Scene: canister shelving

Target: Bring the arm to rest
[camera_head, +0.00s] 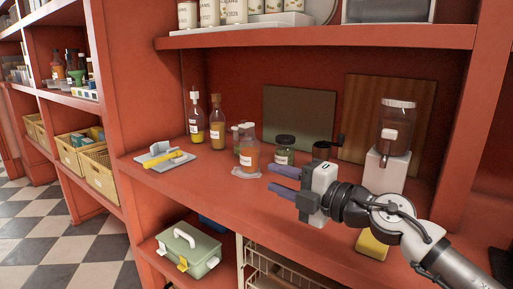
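My gripper (273,178) reaches in from the lower right over the red middle shelf (225,185). Its two purple-grey fingers point left and stand apart, with nothing seen between them. My gripper is open. Just beyond the fingertips stands an orange-filled jar (249,152) with a pale lid, on a clear crumpled base. A dark-lidded jar with green contents (284,150) stands behind the fingers. I cannot tell whether the fingers touch the shelf.
Two bottles (217,122) stand at the back left, near a white tray with a yellow tool (168,157). A brown jar dispenser (396,125) stands on a white block (385,170) behind my arm. A yellow block (372,245) lies under my arm. A green toolbox (188,250) sits below.

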